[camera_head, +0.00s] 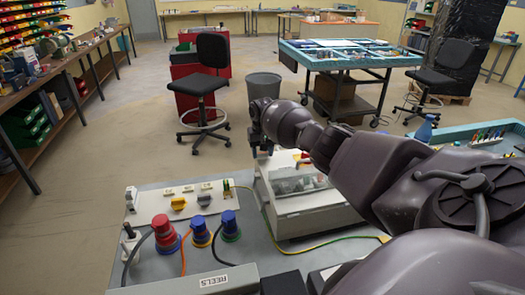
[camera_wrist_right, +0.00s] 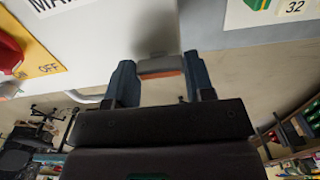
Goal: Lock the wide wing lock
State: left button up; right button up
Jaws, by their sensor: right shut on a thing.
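The wide wing lock (camera_wrist_right: 160,66), a grey piece with an orange edge, sits on a pale box wall in the right wrist view. My right gripper (camera_wrist_right: 160,78) is shut on it, with one blue-grey finger at each side. In the head view my right gripper (camera_head: 262,149) is at the far left side of the white box with a clear lid (camera_head: 305,212). The lock itself is hidden there by my gripper and arm. My left gripper is in neither view.
A green-yellow cable (camera_head: 330,242) loops across the grey bench (camera_head: 262,262). A red switch (camera_wrist_right: 8,52) marked OFF is near the lock in the wrist view.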

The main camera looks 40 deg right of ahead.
aim_at(262, 153)
jog(key=o, duration=0.9)
notch_tip(262, 153, up, 11)
jog(key=shift+f+p, duration=0.1)
jog(key=shift+p, duration=0.25)
dwell(0.5)
